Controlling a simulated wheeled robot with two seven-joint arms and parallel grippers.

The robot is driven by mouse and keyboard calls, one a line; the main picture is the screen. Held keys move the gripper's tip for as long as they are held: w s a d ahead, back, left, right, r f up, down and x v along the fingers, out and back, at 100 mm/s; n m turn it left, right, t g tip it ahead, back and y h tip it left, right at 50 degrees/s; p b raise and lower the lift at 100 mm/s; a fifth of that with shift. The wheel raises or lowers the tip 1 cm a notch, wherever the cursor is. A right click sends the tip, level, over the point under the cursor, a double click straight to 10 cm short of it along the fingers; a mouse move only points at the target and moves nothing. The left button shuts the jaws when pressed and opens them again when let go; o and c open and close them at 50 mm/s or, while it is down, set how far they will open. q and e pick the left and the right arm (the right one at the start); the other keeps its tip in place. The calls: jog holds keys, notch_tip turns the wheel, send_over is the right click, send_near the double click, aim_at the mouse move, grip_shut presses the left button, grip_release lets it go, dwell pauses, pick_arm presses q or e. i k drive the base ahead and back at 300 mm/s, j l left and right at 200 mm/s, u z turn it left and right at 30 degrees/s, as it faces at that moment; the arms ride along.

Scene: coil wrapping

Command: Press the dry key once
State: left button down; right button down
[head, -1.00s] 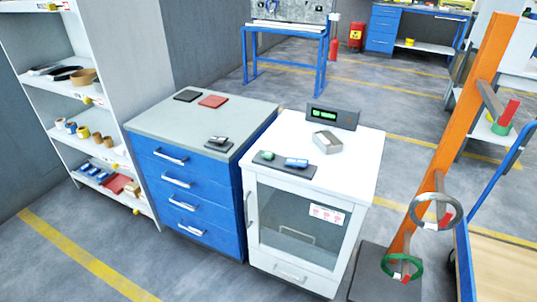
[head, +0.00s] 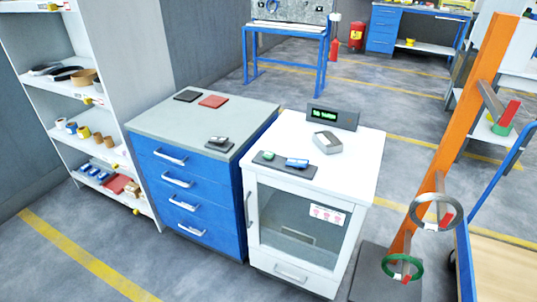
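No key marked dry can be read in the head view. A white cabinet (head: 350,165) with a glass door stands in the middle. A dark box with a lit green display (head: 333,117) sits at the back of its top. A dark pad (head: 271,165) at the front of the top carries a green item (head: 268,156) and a blue item (head: 298,163); I cannot tell if either is a key. A small label with three red marks (head: 327,214) is on the door. Neither of my grippers is in view.
A blue drawer cabinet (head: 190,180) adjoins on the left, with black and red pads (head: 213,101). An orange post (head: 465,125) with hanging rings stands right. Shelves (head: 100,110) stand left.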

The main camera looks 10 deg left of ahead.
aim_at(267, 156)
jog(key=i+l+u, duration=0.25)
jog(key=i+l, duration=0.15)
jog(key=i+l+u, duration=0.2)
jog(key=i+l, duration=0.25)
jog(key=i+l+u, duration=0.25)
jog(key=l, duration=0.35)
jog(key=i, duration=0.1)
